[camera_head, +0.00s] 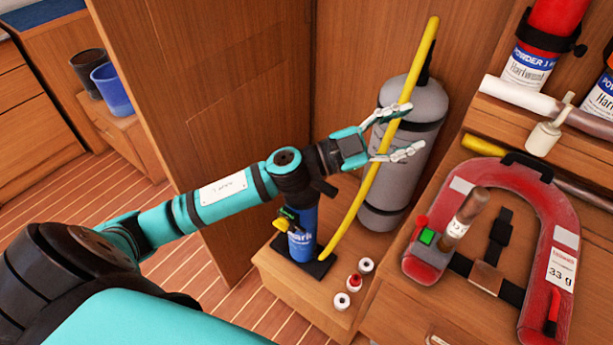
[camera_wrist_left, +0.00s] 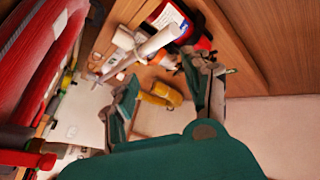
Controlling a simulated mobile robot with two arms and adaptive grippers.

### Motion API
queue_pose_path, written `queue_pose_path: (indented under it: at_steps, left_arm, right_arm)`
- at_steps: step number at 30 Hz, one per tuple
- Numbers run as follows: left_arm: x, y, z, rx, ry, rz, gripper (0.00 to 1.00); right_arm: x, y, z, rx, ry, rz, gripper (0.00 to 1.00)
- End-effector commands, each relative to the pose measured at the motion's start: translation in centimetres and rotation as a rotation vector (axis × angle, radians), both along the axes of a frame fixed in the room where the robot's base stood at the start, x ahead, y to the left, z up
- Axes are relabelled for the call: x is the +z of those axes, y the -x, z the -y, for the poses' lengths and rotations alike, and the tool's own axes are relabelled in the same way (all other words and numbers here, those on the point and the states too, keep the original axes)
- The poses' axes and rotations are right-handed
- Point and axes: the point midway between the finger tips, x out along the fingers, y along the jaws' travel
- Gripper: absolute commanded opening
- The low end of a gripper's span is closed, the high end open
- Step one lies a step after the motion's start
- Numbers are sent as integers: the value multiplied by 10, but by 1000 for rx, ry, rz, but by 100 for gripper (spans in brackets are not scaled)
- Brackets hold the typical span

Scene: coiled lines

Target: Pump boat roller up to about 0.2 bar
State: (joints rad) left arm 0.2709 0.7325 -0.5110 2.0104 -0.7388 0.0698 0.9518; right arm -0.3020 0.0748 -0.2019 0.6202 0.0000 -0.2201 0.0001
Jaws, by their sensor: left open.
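A grey cylinder with dark bands (camera_head: 408,165), possibly the boat roller, stands upright in the corner. A blue pump (camera_head: 302,236) stands on a black base to its lower left. A yellow hose (camera_head: 345,222) rises from beside the pump's base, tilted up to the right across the cylinder. My left gripper (camera_head: 408,132) is open in front of the cylinder, its fingers spread around where the hose crosses; I cannot tell whether they touch it. In the left wrist view a yellow piece (camera_wrist_left: 161,95) shows between the fingers (camera_wrist_left: 168,100). My right gripper is not in view.
White rings (camera_head: 342,301) and a red-topped fitting (camera_head: 355,282) lie on the low wooden ledge. A red horseshoe-shaped item (camera_head: 562,205) lies on the right surface. Red extinguishers (camera_head: 556,18) and a white tube (camera_head: 515,97) are behind. A wooden panel (camera_head: 215,90) stands left of the cylinder.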

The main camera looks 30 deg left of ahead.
Motion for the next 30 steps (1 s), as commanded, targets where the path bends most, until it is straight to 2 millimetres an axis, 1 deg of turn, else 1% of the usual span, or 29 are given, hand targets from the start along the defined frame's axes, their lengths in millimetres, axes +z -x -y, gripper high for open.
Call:
queue_pose_path:
  at_steps: [1,2,3,5,6,8,9,11,12,14,15,18,20,22,26,30]
  left_arm:
    - [4,1,3,-107,-99,32,50]
    - [2,4,5,-173,-157,35,50]
    - [-3,7,4,-252,-240,24,50]
    - [-16,11,-8,-352,-377,-22,50]
    - [-25,13,-22,-404,-473,-71,50]
    - [-40,15,-52,-453,-618,-171,50]
    - [-48,16,-77,-468,-707,-251,50]
    - [-57,19,-118,-467,-824,-381,50]
    - [-60,23,-145,-452,-890,-468,50]
    - [-62,29,-182,-420,-965,-590,50]
    - [-62,33,-204,-397,-1001,-663,50]
    - [-60,43,-242,-349,-1057,-793,50]
    - [-59,47,-254,-331,-1072,-838,50]
    - [-61,49,-259,-323,-1081,-862,50]
    - [-73,48,-254,-326,-1081,-867,50]
    - [-97,44,-242,-330,-1080,-866,50]
  right_arm:
    - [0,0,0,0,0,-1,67]
    - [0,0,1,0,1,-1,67]
    - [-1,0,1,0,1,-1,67]
    - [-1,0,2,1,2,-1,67]
    - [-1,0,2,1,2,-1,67]
    - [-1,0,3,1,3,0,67]
    - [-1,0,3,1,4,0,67]
    - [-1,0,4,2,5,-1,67]
    - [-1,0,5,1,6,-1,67]
    - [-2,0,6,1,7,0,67]
    - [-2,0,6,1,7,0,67]
    - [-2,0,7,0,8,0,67]
    - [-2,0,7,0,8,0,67]
    - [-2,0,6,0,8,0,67]
    - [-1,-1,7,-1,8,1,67]
    - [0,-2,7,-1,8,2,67]
